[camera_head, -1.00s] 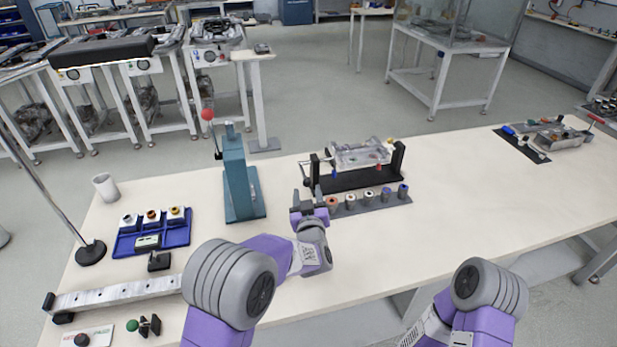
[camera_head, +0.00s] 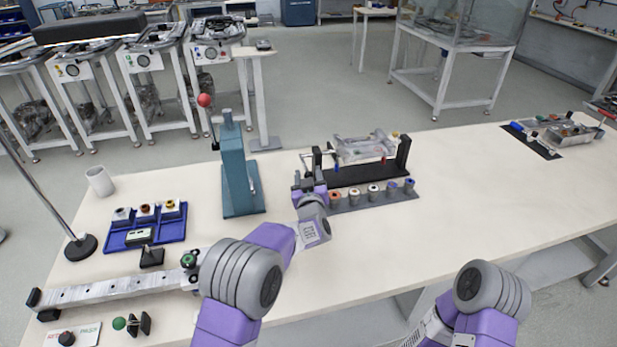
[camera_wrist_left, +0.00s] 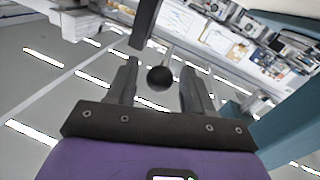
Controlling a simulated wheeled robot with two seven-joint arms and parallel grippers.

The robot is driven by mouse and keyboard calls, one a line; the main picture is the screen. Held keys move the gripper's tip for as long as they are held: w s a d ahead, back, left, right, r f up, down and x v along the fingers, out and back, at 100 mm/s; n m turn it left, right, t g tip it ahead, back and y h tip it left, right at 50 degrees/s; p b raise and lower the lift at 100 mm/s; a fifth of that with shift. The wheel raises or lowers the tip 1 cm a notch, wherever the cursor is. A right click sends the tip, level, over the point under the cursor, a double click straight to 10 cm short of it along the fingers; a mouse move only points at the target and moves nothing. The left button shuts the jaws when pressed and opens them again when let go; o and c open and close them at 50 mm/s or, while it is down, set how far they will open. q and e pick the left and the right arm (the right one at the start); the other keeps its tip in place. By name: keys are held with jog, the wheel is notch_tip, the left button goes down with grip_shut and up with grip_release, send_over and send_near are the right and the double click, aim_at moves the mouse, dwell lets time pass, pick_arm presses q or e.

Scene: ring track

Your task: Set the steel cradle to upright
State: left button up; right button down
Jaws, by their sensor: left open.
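The steel cradle (camera_head: 365,149) is a silver frame hung between two black uprights on a black base (camera_head: 365,177), in the middle of the bench in the head view. Its exact tilt is hard to read. A crank with a dark knob is at its left end. My left gripper (camera_head: 308,180) is open in front of that left end. In the left wrist view the black ball knob (camera_wrist_left: 160,79) on a thin rod shows between my open left fingers (camera_wrist_left: 160,88), with no finger visibly touching it. My right arm shows at lower right; its gripper is out of view.
A teal press (camera_head: 238,170) with a red-knobbed lever stands left of my left gripper. A grey strip (camera_head: 345,206) with several coloured bushings lies in front of the cradle. A blue tray (camera_head: 126,239) and a metal rail (camera_head: 100,290) are at left.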

pick_arm(q)
jog(key=shift+w, duration=0.25)
grip_shut()
dwell(0.3)
jog(key=shift+r+p, duration=0.2)
jog(key=shift+p, duration=0.25)
jog(key=r+g+p, duration=0.1)
jog(key=g+p, duration=0.1)
jog(key=p, duration=0.7)
jog(key=w+r+g+p, duration=0.1)
jog(key=r+g+p, duration=0.1)
jog(key=p, duration=0.7)
jog(key=r+n+g+h+p, duration=0.1)
jog(key=r+g+p, duration=0.1)
jog(key=p, duration=0.8)
jog(key=shift+w+a+r, duration=0.2)
jog(key=shift+w+a, duration=0.1)
jog(key=shift+w+g+p, duration=0.1)
jog(key=shift+g+p, duration=0.3)
jog(key=shift+p, duration=0.6)
jog(key=shift+f, duration=0.1)
